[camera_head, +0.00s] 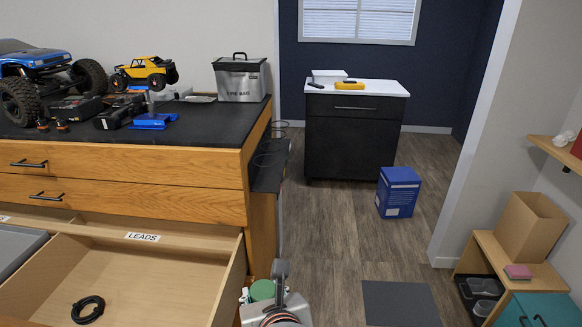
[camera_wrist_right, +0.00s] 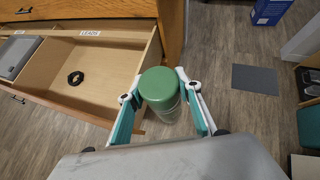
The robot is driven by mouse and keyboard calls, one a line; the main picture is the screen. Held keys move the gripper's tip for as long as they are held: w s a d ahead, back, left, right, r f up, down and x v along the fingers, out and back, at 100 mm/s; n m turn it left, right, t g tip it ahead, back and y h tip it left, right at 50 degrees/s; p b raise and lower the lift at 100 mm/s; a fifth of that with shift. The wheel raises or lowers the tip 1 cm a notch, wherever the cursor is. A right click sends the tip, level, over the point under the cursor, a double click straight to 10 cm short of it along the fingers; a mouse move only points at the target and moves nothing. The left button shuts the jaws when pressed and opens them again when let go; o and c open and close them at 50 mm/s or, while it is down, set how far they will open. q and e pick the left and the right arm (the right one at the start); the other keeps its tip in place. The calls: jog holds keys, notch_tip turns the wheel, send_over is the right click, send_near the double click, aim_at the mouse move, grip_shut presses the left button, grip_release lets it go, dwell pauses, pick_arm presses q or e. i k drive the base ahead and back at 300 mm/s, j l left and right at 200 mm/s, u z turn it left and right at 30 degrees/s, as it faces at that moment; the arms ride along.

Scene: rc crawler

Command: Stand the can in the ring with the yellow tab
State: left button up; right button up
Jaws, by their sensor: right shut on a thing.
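A can with a green top (camera_head: 262,290) is in my right gripper (camera_wrist_right: 160,92), low in the head view beside the open drawer. In the right wrist view the green top (camera_wrist_right: 167,80) faces the camera, with a finger on each side. The lower body is mostly hidden below the top. Several thin dark rings (camera_head: 270,146) stick out from the right side of the workbench. I cannot make out a yellow tab on any of them. The can is apart from the rings, nearer to me. My left gripper is not in view.
The open drawer (camera_head: 154,252) marked LEADS holds a black coiled cable (camera_head: 88,309), close left of my gripper. The bench top carries RC cars and a grey bag (camera_head: 240,79). A blue box (camera_head: 398,192) and a dark mat (camera_head: 401,303) lie on otherwise free floor.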

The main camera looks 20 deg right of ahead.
aim_at(272, 169)
jog(key=l+z, duration=0.1)
jog(key=l, duration=0.3)
jog(key=i+l+z, duration=0.1)
jog(key=l, duration=0.25)
jog(key=i+l+z, duration=0.2)
jog(key=i+l, duration=0.45)
jog(key=i+l+u, duration=0.2)
jog(key=i+u, duration=0.2)
jog(key=i+l+u, duration=0.35)
